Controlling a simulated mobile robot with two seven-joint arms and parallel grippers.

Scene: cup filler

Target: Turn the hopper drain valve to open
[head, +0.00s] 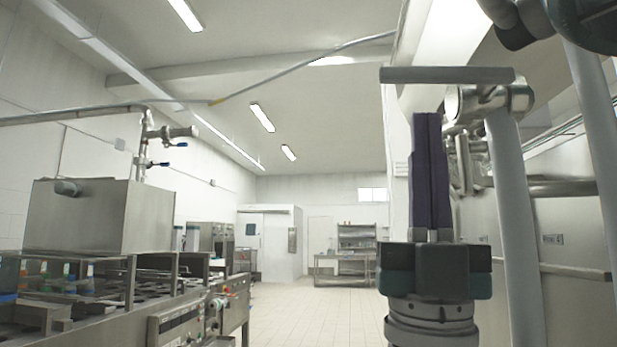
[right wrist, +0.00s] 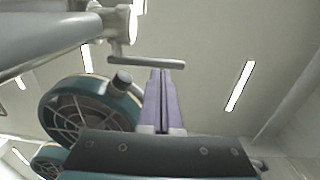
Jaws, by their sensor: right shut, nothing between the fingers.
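A grey bar-shaped handle (head: 447,75), which looks like the drain valve's lever, lies level in the upper right of the head view. A metal fitting (head: 490,102) sits just beside and below its right end. The bar (right wrist: 147,63) also shows at the top of the right wrist view. My right gripper (head: 428,116) has its purple fingers pointing up, shut together and empty. Its tips are just below the bar in the picture; I cannot tell whether they touch it. The fingers (right wrist: 160,74) also end just under the bar in the right wrist view. My left gripper is not in view.
Thick grey posts (head: 515,220) stand close to the right of my right gripper. A steel tank (head: 100,215) sits on the filling machine at the left, with blue-handled taps (head: 165,163) above it. The tiled floor (head: 320,315) in the middle is clear.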

